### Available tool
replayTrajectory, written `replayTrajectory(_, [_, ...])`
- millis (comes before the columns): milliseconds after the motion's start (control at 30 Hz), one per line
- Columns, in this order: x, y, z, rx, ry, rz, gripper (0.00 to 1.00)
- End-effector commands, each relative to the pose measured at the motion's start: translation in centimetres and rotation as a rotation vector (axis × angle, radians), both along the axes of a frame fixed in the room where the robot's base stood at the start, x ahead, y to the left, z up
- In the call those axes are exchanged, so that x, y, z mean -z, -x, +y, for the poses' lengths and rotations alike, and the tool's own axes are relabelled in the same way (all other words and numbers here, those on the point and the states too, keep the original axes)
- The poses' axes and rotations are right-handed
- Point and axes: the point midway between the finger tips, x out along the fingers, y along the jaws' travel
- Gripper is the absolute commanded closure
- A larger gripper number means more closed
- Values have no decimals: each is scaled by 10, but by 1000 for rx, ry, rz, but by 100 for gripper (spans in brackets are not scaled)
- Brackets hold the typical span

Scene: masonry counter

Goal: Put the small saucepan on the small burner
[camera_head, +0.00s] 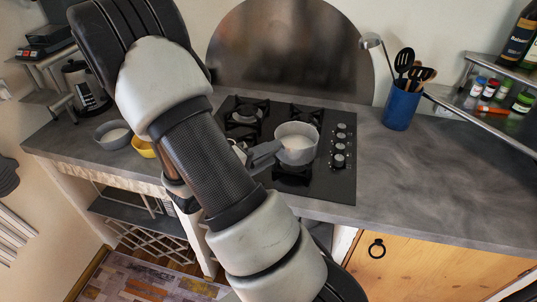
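The small saucepan (297,146), light grey with a pale inside, is over the right half of the black gas hob (340,190), between the back right burner (307,114) and the front right burner (291,176). It appears raised above the grates. Its handle points left to my gripper (260,153), which seems shut on it; the fingers are small and partly hidden by my arm. The back left burner (246,112) shows empty. My arm hides the front left part of the hob. I cannot tell which burner is the small one.
A blue utensil pot (401,106) stands right of the hob, and a spice shelf (468,103) farther right. A grey bowl (113,135) and a yellow bowl (144,148) sit left. A metal splashback (285,50) rises behind. The right counter (430,175) is clear.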

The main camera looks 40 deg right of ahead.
Motion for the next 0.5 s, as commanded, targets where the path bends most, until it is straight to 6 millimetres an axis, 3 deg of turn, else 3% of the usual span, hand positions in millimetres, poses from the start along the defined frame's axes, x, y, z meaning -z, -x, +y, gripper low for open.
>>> replayTrajectory(300, [1, 0, 4, -3, -4, 2, 62])
replayTrajectory(500, [-5, 4, 32, -8, -4, 0, 62])
